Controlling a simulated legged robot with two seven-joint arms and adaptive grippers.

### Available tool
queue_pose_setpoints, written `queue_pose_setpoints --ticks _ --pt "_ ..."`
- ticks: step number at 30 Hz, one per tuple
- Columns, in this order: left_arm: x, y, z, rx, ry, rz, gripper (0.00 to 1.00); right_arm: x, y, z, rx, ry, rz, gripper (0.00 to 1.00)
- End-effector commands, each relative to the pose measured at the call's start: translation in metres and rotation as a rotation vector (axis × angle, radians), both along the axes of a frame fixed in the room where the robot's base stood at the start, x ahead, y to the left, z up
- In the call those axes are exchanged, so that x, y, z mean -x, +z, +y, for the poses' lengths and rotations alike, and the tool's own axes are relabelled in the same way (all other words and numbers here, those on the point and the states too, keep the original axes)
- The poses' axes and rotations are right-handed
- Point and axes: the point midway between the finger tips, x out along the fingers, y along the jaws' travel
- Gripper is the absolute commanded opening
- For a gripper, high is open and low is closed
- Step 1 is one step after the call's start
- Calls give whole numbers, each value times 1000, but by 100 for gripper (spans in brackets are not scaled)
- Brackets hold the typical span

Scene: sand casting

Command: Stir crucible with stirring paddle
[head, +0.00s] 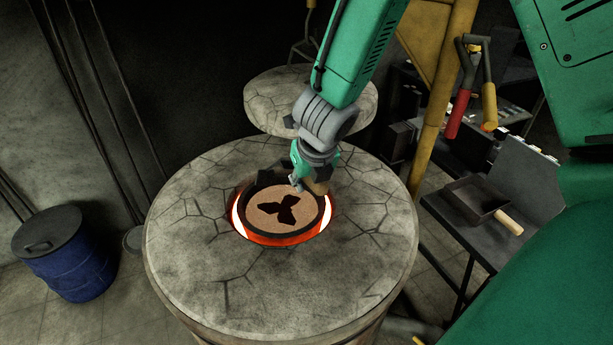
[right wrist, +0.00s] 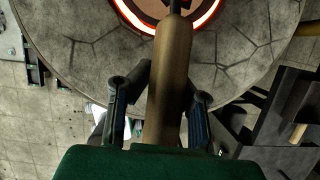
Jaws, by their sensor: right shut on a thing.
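The furnace (head: 200,250) has a round, cracked stone top with a glowing red-orange opening (head: 240,215). Inside the opening sits a round, dark-rimmed vessel, which looks like the crucible (head: 262,199), with a tan surface and a dark lobed shape on it. My right gripper (head: 308,182) is above the opening's far right edge. It is shut on a wooden handle, which looks like the stirring paddle's (head: 320,187). In the right wrist view my right gripper (right wrist: 167,92) has a finger on each side of the handle (right wrist: 170,55), which points toward the glowing opening. The paddle's lower end cannot be made out. My left gripper is not in view.
A round stone lid (head: 270,95) is behind the furnace top. A blue drum (head: 70,262) stands at the left. At the right, a dark pan (head: 475,202) with a wooden handle lies on a bench, and red and yellow-handled tools (head: 460,112) hang by a yellow post (head: 432,115).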

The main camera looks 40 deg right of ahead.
Motion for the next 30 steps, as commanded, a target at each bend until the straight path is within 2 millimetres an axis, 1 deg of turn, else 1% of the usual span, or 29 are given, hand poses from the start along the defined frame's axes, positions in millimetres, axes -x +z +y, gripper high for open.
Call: queue_pose_setpoints --ticks 6,11,23,30 --pt "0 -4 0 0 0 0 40 0 -21 -4 -7 -6 -2 0" --pt "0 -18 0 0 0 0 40 -1 -38 -5 -6 -5 -3 0" --pt "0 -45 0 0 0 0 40 0 -72 0 -1 -6 -3 0" --pt "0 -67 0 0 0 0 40 -1 -93 -3 -2 -5 -5 0"
